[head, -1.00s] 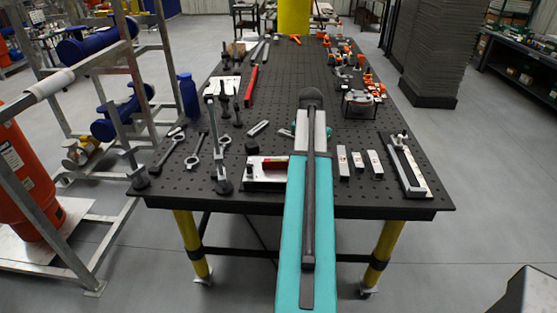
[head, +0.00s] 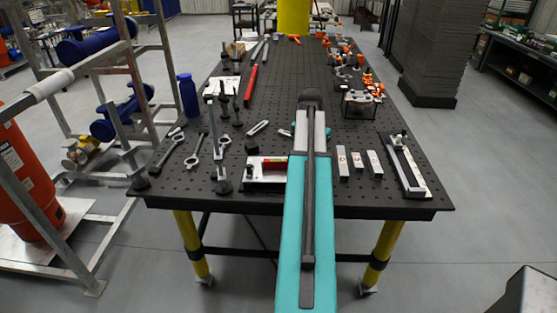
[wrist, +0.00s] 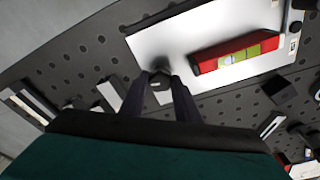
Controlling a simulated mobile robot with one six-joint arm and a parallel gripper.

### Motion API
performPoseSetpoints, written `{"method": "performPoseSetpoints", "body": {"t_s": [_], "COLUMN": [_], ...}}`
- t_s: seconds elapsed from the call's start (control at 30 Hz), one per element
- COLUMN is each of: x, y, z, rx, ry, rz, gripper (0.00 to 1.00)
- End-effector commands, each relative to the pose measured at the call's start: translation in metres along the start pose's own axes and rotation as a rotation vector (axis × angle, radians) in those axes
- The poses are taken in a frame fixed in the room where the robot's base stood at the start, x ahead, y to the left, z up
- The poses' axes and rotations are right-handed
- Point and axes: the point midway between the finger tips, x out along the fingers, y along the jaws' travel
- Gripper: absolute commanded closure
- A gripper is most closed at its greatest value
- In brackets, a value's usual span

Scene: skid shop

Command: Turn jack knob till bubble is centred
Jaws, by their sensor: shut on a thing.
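A red level (wrist: 225,55) with a yellow-green vial lies on a pale plate (wrist: 180,35) in the wrist view. The bubble is too small to place surely in the vial. A dark jack knob (wrist: 160,80) stands at the plate's near edge. My gripper (wrist: 161,88) is shut on the knob, with a dark finger on either side.
The black perforated table (head: 310,90) carries tools. Pale blocks (head: 358,160) and a long pale fixture (head: 407,168) lie to the right. Orange-handled clamps are at the back right.

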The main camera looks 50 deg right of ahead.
Motion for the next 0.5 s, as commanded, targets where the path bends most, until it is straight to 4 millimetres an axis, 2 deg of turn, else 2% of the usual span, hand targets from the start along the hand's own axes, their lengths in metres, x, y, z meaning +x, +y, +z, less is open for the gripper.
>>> {"method": "performPoseSetpoints", "body": {"t_s": [0.23,0.5], "x": [-0.0008,-0.0013], "y": [0.0,0.0007], "z": [-0.0002,0.0], "rx": [-0.036,-0.194], "ry": [0.0,0.0], "rz": [-0.007,-0.032], "gripper": [0.89,0.89]}}
